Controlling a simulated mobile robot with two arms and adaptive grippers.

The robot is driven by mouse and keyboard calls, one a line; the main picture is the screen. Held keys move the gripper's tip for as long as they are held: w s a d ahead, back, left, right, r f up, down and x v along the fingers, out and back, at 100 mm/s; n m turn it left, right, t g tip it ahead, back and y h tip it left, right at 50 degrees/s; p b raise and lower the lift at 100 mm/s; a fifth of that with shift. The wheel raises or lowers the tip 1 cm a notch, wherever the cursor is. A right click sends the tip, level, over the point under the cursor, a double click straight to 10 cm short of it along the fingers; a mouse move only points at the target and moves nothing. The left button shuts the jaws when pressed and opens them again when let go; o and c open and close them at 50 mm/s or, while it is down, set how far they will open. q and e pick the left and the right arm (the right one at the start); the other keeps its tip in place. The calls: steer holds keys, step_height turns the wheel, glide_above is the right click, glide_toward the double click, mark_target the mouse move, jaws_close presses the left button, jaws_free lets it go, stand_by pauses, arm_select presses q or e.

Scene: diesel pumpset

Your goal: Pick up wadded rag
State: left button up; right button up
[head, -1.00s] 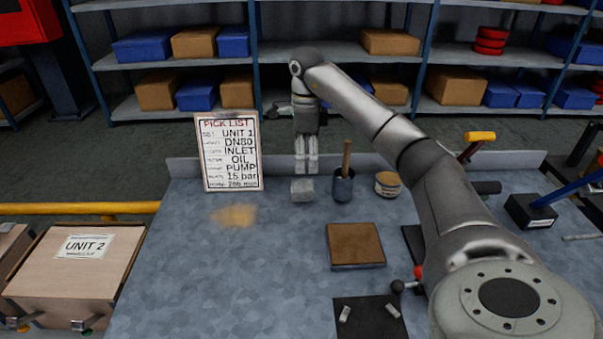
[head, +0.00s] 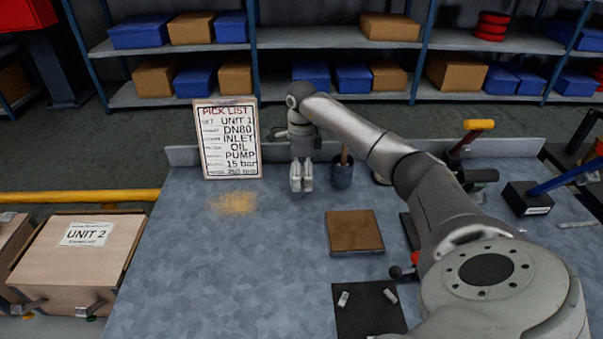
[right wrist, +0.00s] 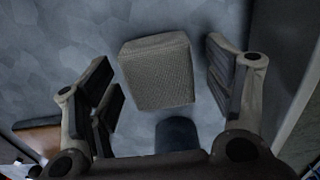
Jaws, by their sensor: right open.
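The wadded rag (right wrist: 157,72) shows in the right wrist view as a grey, woven, block-like lump on the blue-grey bench top. It lies between the two spread fingers of my right gripper (right wrist: 162,80), with a visible gap on each side. In the head view my right gripper (head: 301,180) points down at the back of the bench, and its fingers hide the rag. The right gripper is open and holds nothing. My left gripper is in neither current view.
A dark blue cup (head: 342,172) with a wooden handle stands just right of the gripper. A pick list board (head: 229,140) stands to the left. A brown square pad (head: 354,233) lies nearer. The bench's left part is clear apart from a yellowish stain (head: 233,203).

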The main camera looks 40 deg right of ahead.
steer(key=shift+f, duration=0.1)
steer(key=c, duration=1)
steer(key=shift+c, duration=0.2)
steer(key=shift+r, duration=0.6)
steer(key=s+a+r, duration=0.2)
steer(key=a+r, duration=0.4)
steer(key=s+a+r, duration=0.2)
steer(key=a+r, duration=0.3)
steer(key=a, duration=0.2)
steer(key=shift+s+a+r+b, duration=0.15)
steer(key=shift+s+r+b, duration=0.1)
steer(key=shift+r+b, duration=0.2)
